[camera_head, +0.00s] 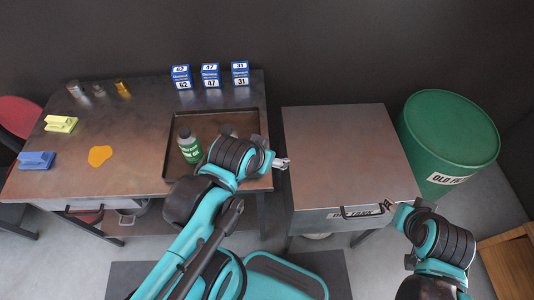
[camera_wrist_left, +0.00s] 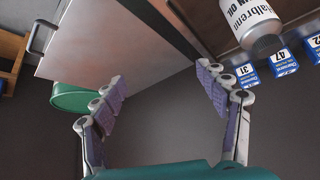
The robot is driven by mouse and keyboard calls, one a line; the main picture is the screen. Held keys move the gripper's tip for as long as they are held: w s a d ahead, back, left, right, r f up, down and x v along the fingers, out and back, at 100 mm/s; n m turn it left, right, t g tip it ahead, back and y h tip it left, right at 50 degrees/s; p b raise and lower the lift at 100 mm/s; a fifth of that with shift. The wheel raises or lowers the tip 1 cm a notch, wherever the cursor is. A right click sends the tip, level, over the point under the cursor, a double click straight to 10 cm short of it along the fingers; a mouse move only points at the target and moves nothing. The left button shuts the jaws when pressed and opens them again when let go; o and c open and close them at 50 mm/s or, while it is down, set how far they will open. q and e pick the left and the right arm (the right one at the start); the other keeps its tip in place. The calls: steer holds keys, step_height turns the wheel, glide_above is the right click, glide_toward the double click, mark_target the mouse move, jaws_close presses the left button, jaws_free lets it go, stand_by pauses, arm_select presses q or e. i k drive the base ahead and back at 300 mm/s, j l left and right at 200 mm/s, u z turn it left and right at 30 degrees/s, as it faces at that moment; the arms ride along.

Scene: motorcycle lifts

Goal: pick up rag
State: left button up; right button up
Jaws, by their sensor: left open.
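No cloth that I can clearly name as a rag shows. A flat orange-yellow patch (camera_head: 100,155) lies on the left part of the metal table (camera_head: 130,118) in the head view; I cannot tell whether it is a rag or a spill. My left gripper (camera_head: 282,163) is over the gap between the table's right edge and the metal cabinet, far right of the patch. In the left wrist view the left gripper (camera_wrist_left: 160,84) is open with nothing between its fingers. My right gripper (camera_head: 390,204) is by the cabinet's front right corner; its fingers are too small to read.
Blue numbered boxes (camera_head: 210,76) stand at the back. Yellow (camera_head: 61,124) and blue (camera_head: 37,160) blocks are at left. The cabinet (camera_head: 345,150) and green drum (camera_head: 450,130) are at right.

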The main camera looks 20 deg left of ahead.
mark_target(42, 160)
steer(key=u, duration=0.45)
steer(key=j+u, duration=0.15)
steer(key=u, duration=0.3)
steer(key=j+u, duration=0.1)
steer(key=u, duration=0.35)
steer(key=j+u, duration=0.1)
steer(key=u, duration=0.3)
steer(key=l+u, duration=0.1)
steer(key=u, duration=0.25)
steer(key=k+l+u, duration=0.1)
steer(key=u, duration=0.65)
steer(key=z, duration=0.45)
steer(key=i+j+z, duration=0.15)
steer(key=z, duration=0.2)
steer(key=i+j+z, duration=0.1)
steer(key=j+z, duration=0.45)
steer(key=z, duration=0.2)
steer(key=i+j, duration=0.1)
steer(key=j, duration=0.4)
steer(key=i+j+z, duration=0.15)
steer(key=j, duration=0.8)
